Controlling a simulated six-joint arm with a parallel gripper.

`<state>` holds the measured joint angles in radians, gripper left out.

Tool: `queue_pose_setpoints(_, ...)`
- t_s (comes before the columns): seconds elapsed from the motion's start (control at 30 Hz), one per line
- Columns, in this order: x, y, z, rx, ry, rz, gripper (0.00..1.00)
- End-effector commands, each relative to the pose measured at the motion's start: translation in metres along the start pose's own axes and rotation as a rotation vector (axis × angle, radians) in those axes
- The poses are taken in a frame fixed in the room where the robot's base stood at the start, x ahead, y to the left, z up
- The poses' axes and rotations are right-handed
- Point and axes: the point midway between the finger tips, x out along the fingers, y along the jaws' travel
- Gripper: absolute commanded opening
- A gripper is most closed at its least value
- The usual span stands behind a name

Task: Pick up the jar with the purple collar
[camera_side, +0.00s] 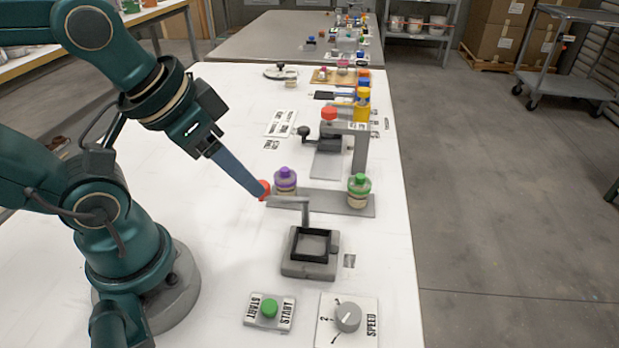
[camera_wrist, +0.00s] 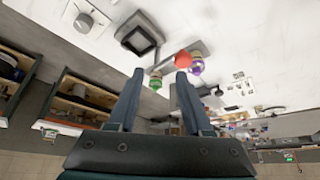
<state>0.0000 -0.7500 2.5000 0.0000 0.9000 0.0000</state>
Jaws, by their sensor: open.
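The jar with the purple collar (camera_side: 285,181) stands upright near the left end of a grey rack strip (camera_side: 320,198) in the side view. It also shows in the wrist view (camera_wrist: 197,69), just right of the right fingertip. My gripper (camera_side: 261,194) points down toward the rack, its tips left of the purple jar and apart from it. In the wrist view its two fingers are spread (camera_wrist: 160,75), with nothing held between them. A red piece (camera_wrist: 183,60) shows at the right fingertip; I cannot tell whether it is part of a jar.
A jar with a green collar (camera_side: 359,191) stands at the rack's right end. A grey stand with a square black frame (camera_side: 311,246) is in front. A START button (camera_side: 269,308) and a SPEED dial (camera_side: 347,317) are nearer. A lever device (camera_side: 327,142) is behind.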

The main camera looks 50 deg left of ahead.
Motion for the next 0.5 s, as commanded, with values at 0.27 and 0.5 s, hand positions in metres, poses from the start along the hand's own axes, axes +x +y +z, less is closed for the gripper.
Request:
queue_pose_setpoints(0.27, 0.0000, 0.0000, 0.0000, 0.000, 0.000, 0.000, 0.79)
queue_pose_setpoints(0.5, 0.0000, 0.0000, -0.0001, -0.005, 0.000, 0.000, 0.79)
